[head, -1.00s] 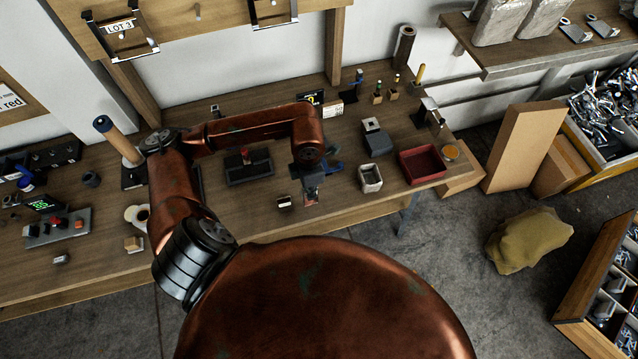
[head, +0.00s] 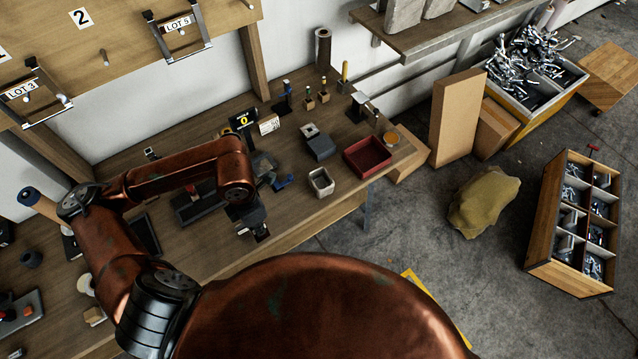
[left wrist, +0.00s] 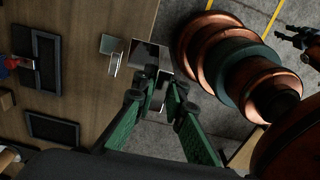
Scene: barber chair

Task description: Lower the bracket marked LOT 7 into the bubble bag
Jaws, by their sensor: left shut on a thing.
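My left gripper (head: 258,222) is over the front edge of the workbench, its fingers pointing down. In the left wrist view its green fingers (left wrist: 160,98) are closed on a shiny metal bracket (left wrist: 150,57). No LOT 7 mark is readable on it. A second small metal bracket (left wrist: 113,50) lies on the bench beside it; it also shows in the head view (head: 243,229). No bubble bag can be made out for certain. Dark finger-like parts (left wrist: 298,38) at the top right of the wrist view seem to be my right gripper; its opening is unclear.
On the bench are a red tray (head: 368,156), a pale square cup (head: 321,182) and a dark block (head: 321,147). Racks marked LOT 3 (head: 22,90) and LOT 5 (head: 178,25) hang behind. Grey packages (head: 403,14) stand on a shelf. A compartment crate (head: 540,268) and brown sack (head: 484,201) stand on the floor.

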